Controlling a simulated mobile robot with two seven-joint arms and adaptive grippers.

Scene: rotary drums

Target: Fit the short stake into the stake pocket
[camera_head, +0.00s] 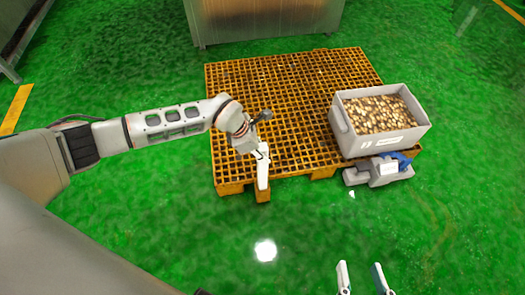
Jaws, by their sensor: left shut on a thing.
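My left gripper (262,180) reaches in from the left and is shut at the front edge of the orange pallet (285,100). A short orange-brown block (263,195), apparently the short stake, shows at its fingertips. Its colour is close to the pallet's, and the fingers hide part of it. I cannot make out the stake pocket for certain. My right gripper (360,267) is at the bottom of the view, with its two white fingers apart and nothing between them.
A grey crate (340,118) full of small brownish pieces stands on the pallet's right side. A grey device (380,171) with a blue part sits in front of it. A metal cabinet (262,22) stands behind. The green floor in front is clear.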

